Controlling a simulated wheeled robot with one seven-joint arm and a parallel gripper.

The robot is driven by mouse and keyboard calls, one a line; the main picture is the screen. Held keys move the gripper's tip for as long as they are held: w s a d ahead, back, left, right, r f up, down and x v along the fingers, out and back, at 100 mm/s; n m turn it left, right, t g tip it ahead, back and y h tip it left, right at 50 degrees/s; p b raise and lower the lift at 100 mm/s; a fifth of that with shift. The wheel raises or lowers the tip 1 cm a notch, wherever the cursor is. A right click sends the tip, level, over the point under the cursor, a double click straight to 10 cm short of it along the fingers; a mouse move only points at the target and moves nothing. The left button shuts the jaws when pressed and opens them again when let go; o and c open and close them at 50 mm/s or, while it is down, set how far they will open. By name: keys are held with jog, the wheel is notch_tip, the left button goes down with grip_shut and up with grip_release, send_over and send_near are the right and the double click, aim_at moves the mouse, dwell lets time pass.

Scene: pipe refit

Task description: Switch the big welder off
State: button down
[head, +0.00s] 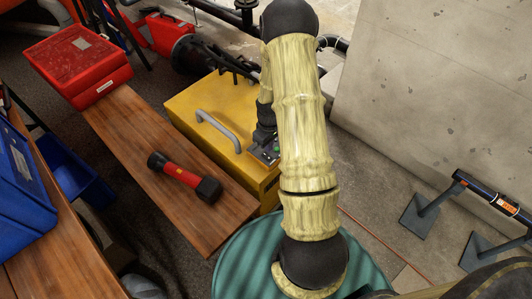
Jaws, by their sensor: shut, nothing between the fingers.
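The big welder looks to be the yellow box (191,105) with a grey bar handle (218,131) on top, in the middle of the head view. A small grey control panel (266,153) with a green spot sits at its near right corner. My gripper (263,140) is dark, shut and empty, with its tip right at the panel. I cannot tell whether it touches a switch. My arm hides part of the welder's right side, and the switch position is too small to read.
A wooden bench (137,134) left of the welder carries a red-and-black flashlight (180,175) and a red case (78,58). Blue bins (75,172) stand further left. A concrete wall (430,90) is at the right, with a pipe on stands (425,212) before it.

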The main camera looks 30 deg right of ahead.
jog(key=shift+r+p, duration=0.7)
jog(key=shift+r, duration=0.35)
jog(key=shift+r, duration=0.1)
jog(key=s+a+r+m+t, duration=0.1)
jog(key=s+a+r+m, duration=0.1)
jog(key=s+a+r, duration=0.7)
jog(key=s+a+r+m+t, duration=0.25)
jog(key=a+r, duration=0.25)
jog(key=r, duration=0.8)
notch_tip(320, 180, up, 19)
jog(key=s+p, duration=0.1)
jog(key=p, duration=1.8)
jog(key=shift+d+r+g, duration=0.15)
jog(key=shift+d+g, duration=0.05)
jog(key=shift+g, duration=0.25)
jog(key=shift+n, duration=0.25)
